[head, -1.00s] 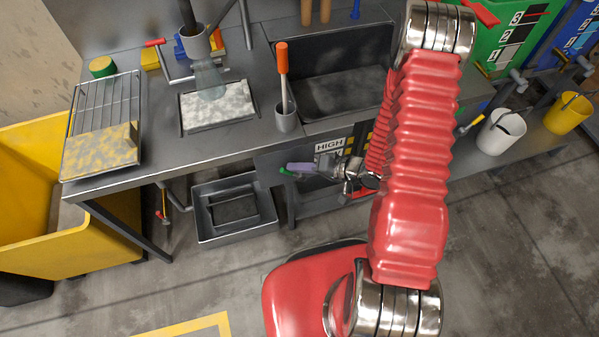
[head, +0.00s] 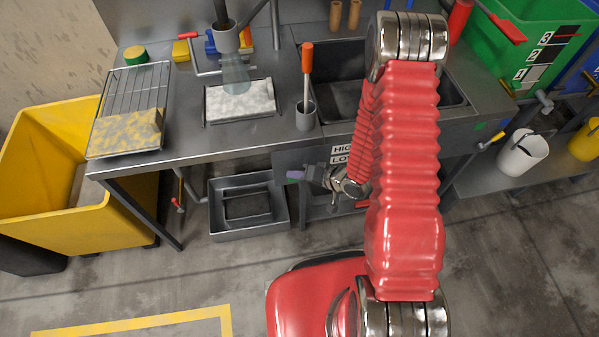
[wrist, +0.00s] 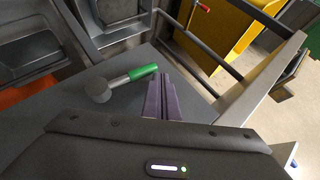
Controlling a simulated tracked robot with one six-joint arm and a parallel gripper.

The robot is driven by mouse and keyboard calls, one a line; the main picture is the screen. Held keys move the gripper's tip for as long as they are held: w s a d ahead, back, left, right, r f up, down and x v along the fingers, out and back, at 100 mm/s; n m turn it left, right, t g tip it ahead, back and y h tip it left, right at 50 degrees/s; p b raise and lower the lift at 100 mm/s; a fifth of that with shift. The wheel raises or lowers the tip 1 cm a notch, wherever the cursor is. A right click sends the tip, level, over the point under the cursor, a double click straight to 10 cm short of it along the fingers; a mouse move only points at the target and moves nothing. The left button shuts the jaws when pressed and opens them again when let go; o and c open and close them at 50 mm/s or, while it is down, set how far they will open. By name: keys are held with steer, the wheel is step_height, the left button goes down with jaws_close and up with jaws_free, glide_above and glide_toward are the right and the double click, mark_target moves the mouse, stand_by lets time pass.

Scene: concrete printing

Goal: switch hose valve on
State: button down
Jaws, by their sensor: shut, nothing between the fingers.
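My gripper (head: 296,174) has purple fingers, shut and empty, in front of the workbench just below its front edge. In the wrist view the fingers (wrist: 164,98) point away over a dark grey surface. A lever with a green grip and a round grey head (wrist: 122,84) lies just left of the fingertips, with a small gap. A small red handle on a pipe (head: 178,207) is under the left end of the bench; a red handle (wrist: 203,5) also shows at the top of the wrist view. I cannot tell which one is the hose valve.
The yellow bin (head: 85,215) stands left of the bench, by its leg. A grey tray (head: 218,222) sits under the bench, left of my gripper. HIGH and LOW labels (head: 343,154) are on the bench front. The floor in front is clear.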

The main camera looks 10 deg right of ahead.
steer(key=shift+a+f, duration=0.3)
steer(key=shift+f, duration=0.25)
steer(key=shift+r, duration=0.1)
stand_by(0.3)
steer(key=r, duration=0.4)
steer(key=shift+w+r, duration=0.1)
steer(key=shift+w, duration=0.2)
steer(key=s+r, duration=0.5)
steer(key=r, duration=0.2)
steer(key=shift+s+r, duration=0.15)
steer(key=shift+r, duration=0.2)
stand_by(0.4)
